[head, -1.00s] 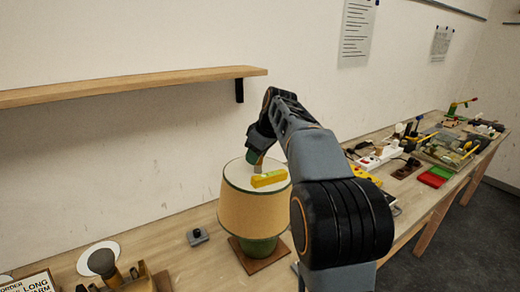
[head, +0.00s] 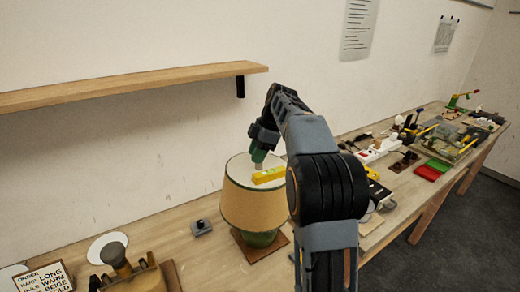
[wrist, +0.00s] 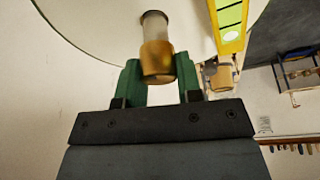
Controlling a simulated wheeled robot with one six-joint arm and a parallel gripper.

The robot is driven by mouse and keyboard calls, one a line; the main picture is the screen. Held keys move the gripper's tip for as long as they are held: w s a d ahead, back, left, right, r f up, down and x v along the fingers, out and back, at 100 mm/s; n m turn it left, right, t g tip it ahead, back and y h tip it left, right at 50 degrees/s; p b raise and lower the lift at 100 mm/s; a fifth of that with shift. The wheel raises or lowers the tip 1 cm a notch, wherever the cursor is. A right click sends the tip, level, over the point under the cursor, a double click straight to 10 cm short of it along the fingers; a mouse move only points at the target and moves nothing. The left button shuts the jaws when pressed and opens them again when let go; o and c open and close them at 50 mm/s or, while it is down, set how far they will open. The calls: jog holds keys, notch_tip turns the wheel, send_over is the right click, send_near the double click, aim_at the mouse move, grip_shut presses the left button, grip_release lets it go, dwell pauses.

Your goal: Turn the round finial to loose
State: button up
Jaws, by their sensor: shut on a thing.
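The lamp (head: 254,208) stands on a square wooden base, with a beige shade and a pale, green-rimmed top. My gripper (head: 258,164) points down at the middle of the shade's top. In the wrist view, the brass-coloured round finial (wrist: 157,62) sits between the green fingers of my gripper (wrist: 160,80), which are shut on it. A paler cylindrical part (wrist: 154,25) shows between the finial and the white shade top (wrist: 95,22). I cannot tell how loose the finial is. In the head view the fingers mostly hide it.
A yellow level (head: 269,175) lies on the shade top, close to my gripper's right; it also shows in the wrist view (wrist: 231,28). A small grey device (head: 201,228) is left of the lamp. A wooden shelf (head: 130,88) is on the wall. The right bench is cluttered.

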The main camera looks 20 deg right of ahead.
jog(key=shift+d+r+n, duration=0.1)
jog(key=shift+n, duration=0.3)
jog(key=o, duration=0.8)
jog(key=shift+d, duration=0.15)
jog(key=shift+o, duration=0.7)
jog(key=w+p+v, duration=0.1)
jog(key=p+v, duration=0.2)
jog(key=v, duration=1)
jog(key=shift+s+r, duration=0.35)
